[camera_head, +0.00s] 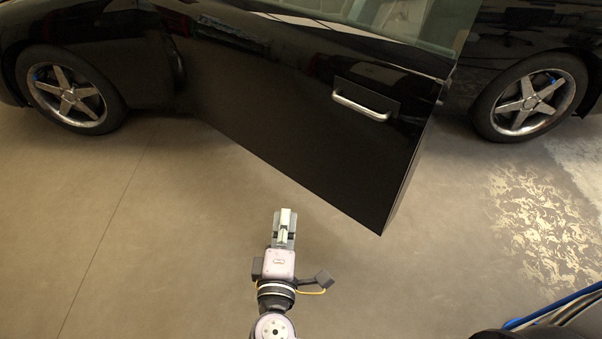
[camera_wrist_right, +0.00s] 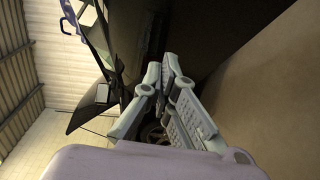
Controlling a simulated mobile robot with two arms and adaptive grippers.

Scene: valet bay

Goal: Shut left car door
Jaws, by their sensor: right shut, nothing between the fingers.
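The black car door (camera_head: 290,110) stands swung open from the black car (camera_head: 110,30) in the head view, its free edge towards me at the right. A silver handle (camera_head: 362,106) sits on a dark plate near that edge. My right gripper (camera_head: 285,214) is shut and empty, in front of the door's lower edge and apart from it in the picture. In the right wrist view my right gripper (camera_wrist_right: 168,75) shows its fingers together, with dark car surfaces beyond. My left gripper is not in view.
The front wheel (camera_head: 70,90) is at the left and another wheel (camera_head: 527,105) at the right. Blue and dark hoses (camera_head: 560,307) lie at the lower right. The brown floor (camera_head: 150,250) around my right arm is clear.

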